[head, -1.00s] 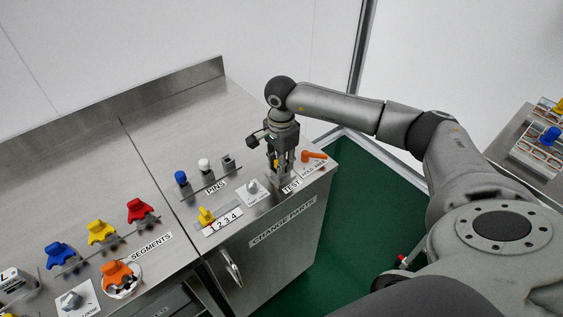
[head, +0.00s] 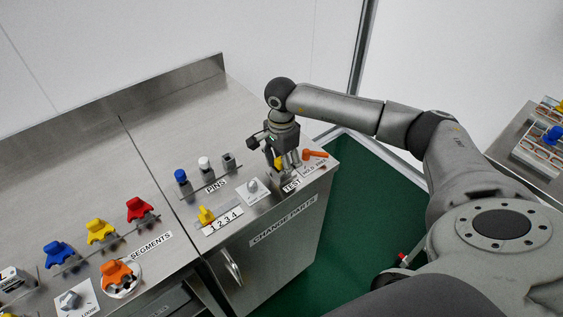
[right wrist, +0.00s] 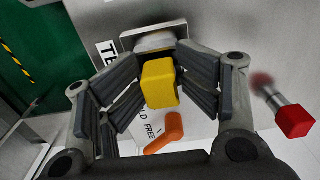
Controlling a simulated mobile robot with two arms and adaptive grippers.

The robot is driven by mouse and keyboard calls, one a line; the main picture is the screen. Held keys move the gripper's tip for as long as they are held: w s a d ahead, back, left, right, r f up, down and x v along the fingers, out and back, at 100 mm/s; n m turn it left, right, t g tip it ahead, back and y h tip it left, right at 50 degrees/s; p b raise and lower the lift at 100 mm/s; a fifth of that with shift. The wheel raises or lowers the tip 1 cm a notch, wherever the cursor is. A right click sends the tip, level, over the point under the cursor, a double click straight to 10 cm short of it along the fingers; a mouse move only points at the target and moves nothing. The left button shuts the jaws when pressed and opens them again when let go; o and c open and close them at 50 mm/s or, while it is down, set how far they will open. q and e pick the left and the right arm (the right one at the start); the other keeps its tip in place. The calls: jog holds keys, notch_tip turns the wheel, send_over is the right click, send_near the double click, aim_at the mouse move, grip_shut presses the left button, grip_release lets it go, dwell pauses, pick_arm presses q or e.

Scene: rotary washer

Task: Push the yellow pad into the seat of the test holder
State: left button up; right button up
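The yellow pad (right wrist: 160,84) shows between the fingers of my right gripper (right wrist: 160,75) in the right wrist view. In the head view a bit of the pad (head: 279,162) shows between the fingers. My right gripper (head: 284,166) points down over the test holder with its fingers spread on both sides of the pad. The pad stands at the test holder (right wrist: 152,41), whose grey metal part shows behind it. How deep the pad sits in the seat is hidden. My left gripper is not in view.
An orange handle (head: 314,154) lies just right of the holder, by the "HOLD FREE" label. A grey knob (head: 252,186) and a yellow part (head: 206,214) are on the left. Pins (head: 204,164) stand behind. The bench's front edge is close.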

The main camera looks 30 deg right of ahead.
notch_tip(320, 180, up, 12)
dwell(0.4)
